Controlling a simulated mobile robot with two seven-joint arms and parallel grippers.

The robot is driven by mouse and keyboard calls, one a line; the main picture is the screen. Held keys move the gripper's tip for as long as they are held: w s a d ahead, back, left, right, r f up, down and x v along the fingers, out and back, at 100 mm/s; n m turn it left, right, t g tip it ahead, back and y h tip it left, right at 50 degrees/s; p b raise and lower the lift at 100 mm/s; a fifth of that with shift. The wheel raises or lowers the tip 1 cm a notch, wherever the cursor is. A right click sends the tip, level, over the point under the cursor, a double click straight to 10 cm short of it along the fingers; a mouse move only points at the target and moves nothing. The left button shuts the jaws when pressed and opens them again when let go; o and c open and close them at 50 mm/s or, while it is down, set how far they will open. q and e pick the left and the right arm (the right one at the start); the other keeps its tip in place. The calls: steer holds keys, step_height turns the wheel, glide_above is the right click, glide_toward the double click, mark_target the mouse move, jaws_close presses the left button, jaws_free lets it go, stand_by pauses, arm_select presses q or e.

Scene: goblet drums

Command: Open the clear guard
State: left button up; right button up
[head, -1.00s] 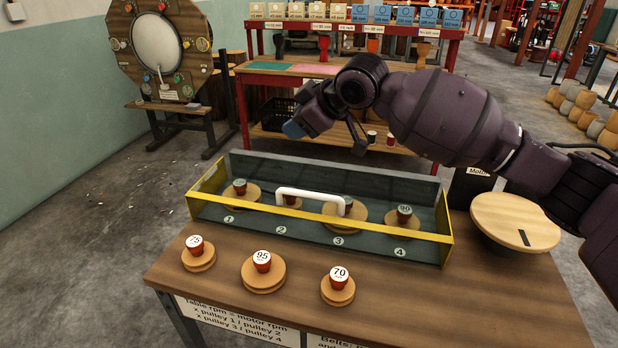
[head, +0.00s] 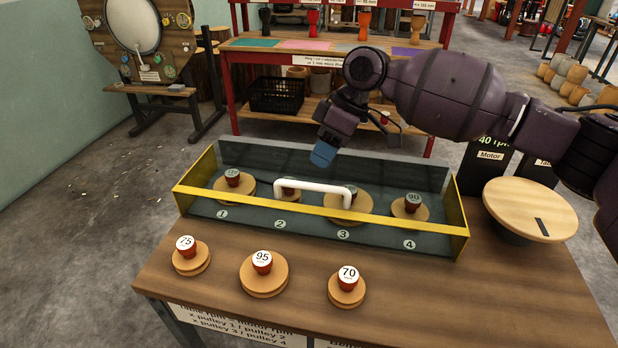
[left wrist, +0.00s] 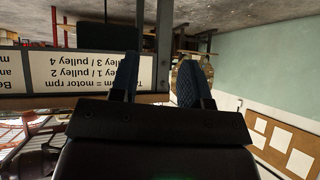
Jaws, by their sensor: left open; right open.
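The clear guard (head: 410,226) has a yellow frame and a white handle (head: 314,186) on its front part. It sits over a dark box on the workbench. Several pulleys on numbered spots 1 to 4 show through it, among them the pulley marked 90 (head: 411,208). My right gripper (head: 323,154) is in the air above and behind the handle, apart from it, with its blue fingertip pointing down; nothing is seen held in it. My left gripper (left wrist: 158,80) shows only in the left wrist view, open and empty, with the bench's sign beyond it.
Loose pulleys marked 75 (head: 189,262), 95 (head: 264,280) and 70 (head: 347,291) stand on the bench (head: 420,300) in front of the guard. A round wooden turntable (head: 525,208) is at the right. A red-framed shelf (head: 235,90) stands behind.

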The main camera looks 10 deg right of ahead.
steer(key=b+x, duration=0.1)
steer(key=x, duration=0.6)
jaws_close()
